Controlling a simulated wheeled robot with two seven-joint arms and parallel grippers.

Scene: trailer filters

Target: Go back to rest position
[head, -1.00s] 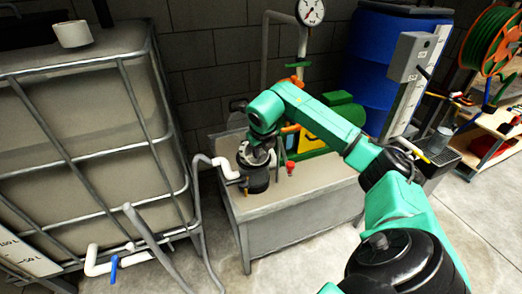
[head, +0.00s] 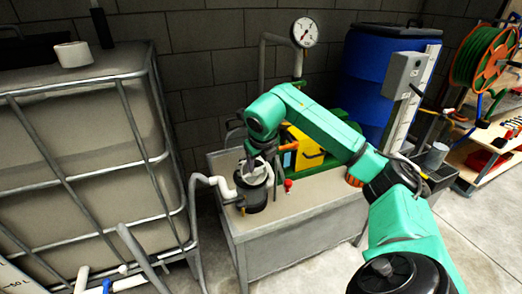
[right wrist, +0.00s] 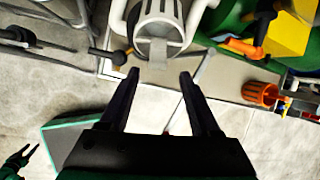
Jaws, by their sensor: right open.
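My right gripper (head: 251,166) is open and empty, over the black filter housing (head: 250,199) on the grey bench. In the right wrist view its two dark fingers (right wrist: 159,74) stand apart with only floor and bench edge between them. A pale slotted basket-like part (right wrist: 163,22) lies beyond the fingertips, apart from them; its white rim also shows at the housing in the head view. A small dark two-pronged shape (right wrist: 20,159) at the lower left of the wrist view looks like my left gripper; its jaw state is unclear.
A caged tank (head: 95,130) stands left of the grey bench (head: 290,235). A green and yellow pump (head: 308,150), a pressure gauge (head: 305,32) and a blue barrel (head: 385,70) are behind my right arm. Bare floor lies in front.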

